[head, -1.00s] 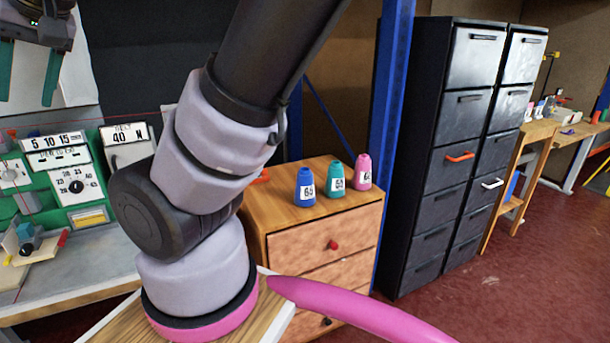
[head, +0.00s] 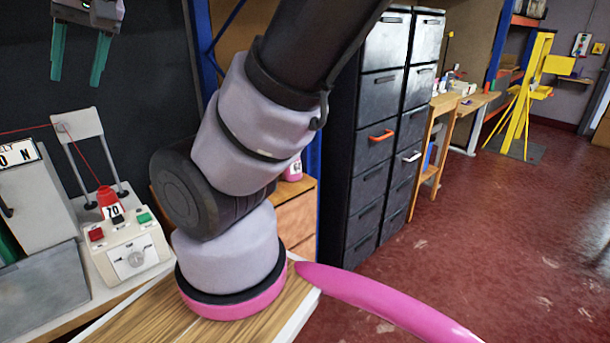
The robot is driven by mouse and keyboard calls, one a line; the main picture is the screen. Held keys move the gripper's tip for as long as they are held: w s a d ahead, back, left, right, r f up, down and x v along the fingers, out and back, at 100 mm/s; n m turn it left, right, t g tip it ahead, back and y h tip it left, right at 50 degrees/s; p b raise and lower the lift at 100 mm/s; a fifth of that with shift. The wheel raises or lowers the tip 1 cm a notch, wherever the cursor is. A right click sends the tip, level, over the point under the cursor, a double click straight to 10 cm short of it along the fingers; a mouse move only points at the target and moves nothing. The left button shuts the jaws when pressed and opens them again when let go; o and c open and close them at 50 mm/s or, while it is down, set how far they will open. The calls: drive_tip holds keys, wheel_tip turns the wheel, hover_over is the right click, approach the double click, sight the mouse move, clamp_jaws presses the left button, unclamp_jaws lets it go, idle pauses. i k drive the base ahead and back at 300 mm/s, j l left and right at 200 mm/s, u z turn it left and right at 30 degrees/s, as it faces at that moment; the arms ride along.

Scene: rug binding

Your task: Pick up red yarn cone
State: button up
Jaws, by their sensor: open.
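A red yarn cone (head: 108,200) with a white label reading 70 stands at the left in the head view. It is at the back of a small cream control box (head: 132,252) with red, black and green buttons; I cannot tell whether it rests on the box or just behind it. My gripper (head: 78,55) is at the upper left, fingers pointing down, open and empty. In the picture it is well above the red cone and a little to its left, apart from it.
A grey machine (head: 40,240) is at the left. A pink cone (head: 293,172) on the wooden drawers (head: 297,215) is partly hidden by my arm. Black filing cabinets (head: 372,140) stand beyond. Red floor (head: 480,230) is open at right.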

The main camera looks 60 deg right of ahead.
sight(109, 206)
drive_tip(key=l+z, duration=0.5)
drive_tip(key=l, duration=1.55)
